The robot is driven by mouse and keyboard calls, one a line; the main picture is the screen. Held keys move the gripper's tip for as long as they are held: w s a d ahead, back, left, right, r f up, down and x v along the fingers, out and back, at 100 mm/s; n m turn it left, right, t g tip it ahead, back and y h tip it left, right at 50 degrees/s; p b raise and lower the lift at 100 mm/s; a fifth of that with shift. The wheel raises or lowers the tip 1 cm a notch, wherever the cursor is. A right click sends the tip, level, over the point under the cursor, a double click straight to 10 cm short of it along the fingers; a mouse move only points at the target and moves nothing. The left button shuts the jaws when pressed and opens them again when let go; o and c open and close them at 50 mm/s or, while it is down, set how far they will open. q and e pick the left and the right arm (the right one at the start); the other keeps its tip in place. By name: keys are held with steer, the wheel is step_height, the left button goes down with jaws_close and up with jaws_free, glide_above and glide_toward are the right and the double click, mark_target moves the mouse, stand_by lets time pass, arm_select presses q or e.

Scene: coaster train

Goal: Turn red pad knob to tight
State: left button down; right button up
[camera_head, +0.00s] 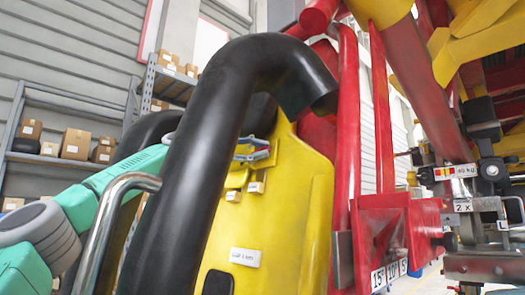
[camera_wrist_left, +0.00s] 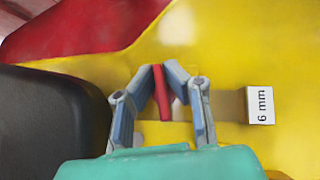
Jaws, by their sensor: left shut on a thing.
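The red pad knob (camera_wrist_left: 161,92) shows in the left wrist view as a narrow red piece between the fingers. It is in front of the yellow seat back (camera_wrist_left: 225,60). My left gripper (camera_wrist_left: 162,78) is shut on it, one blue-grey finger on each side. In the head view my left gripper (camera_head: 258,152) reaches from behind the black padded bar to the upper part of the yellow seat back (camera_head: 290,215). I cannot read the knob's turn or any tight mark. My right gripper is not in view.
A thick black restraint bar (camera_head: 205,130) crosses in front of my left arm. A bent metal handle (camera_head: 105,215) is at lower left. A white "6 mm" tag (camera_wrist_left: 260,106) sits right of the knob. Red posts (camera_head: 347,130) and a red bracket (camera_head: 385,235) stand right.

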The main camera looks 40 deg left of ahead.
arm_select(q)
steer(key=shift+w+f+m+g+y, duration=0.1)
steer(key=shift+f+m+g+y, duration=0.25)
steer(key=shift+m+g, duration=0.4)
steer(key=shift+r, duration=0.1)
steer(key=c, duration=1.7)
jaws_free()
steer(key=shift+a, duration=0.3)
